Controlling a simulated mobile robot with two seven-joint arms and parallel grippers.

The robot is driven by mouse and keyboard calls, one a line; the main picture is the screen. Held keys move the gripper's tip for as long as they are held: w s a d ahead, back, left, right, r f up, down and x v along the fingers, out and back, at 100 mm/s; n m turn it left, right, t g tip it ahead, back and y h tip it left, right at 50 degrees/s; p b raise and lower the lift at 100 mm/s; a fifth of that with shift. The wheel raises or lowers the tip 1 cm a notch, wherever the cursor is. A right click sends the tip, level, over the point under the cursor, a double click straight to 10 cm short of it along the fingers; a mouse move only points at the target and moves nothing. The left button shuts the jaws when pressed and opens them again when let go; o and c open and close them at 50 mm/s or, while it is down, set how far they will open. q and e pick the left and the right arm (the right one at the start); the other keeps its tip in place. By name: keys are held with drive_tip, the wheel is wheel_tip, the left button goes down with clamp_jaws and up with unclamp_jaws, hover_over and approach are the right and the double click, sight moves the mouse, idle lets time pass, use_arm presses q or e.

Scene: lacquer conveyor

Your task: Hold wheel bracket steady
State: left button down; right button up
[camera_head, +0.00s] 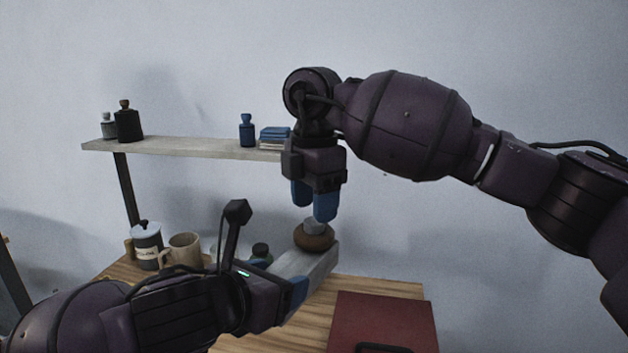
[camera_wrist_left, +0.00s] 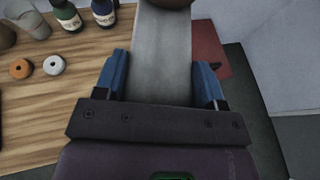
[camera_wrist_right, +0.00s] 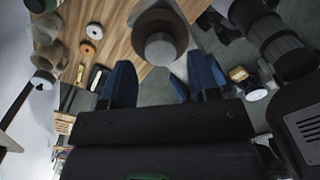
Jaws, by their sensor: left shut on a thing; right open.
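The wheel bracket appears to be the pale grey bar (camera_head: 318,263), which also shows in the left wrist view (camera_wrist_left: 163,60). It extends up and right from my left gripper (camera_head: 282,279), whose blue fingers are shut on its sides. A brown round piece (camera_head: 314,242) sits at the bar's far end with a grey cylinder (camera_head: 314,227) on top. The right wrist view shows the cylinder (camera_wrist_right: 160,49) in front of the brown piece. My right gripper (camera_head: 313,203) is open, pointing down just above the cylinder. Whether a fingertip touches it is unclear.
A dark red box (camera_head: 385,318) lies on the wooden table's right side. A lidded jar (camera_head: 146,247) and a mug (camera_head: 185,249) stand at left. An orange ring (camera_wrist_left: 20,68) and a white ring (camera_wrist_left: 54,65) lie on the table. A wall shelf (camera_head: 190,148) holds bottles.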

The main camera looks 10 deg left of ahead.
sight(296, 262)
drive_tip(key=shift+f, duration=1.3)
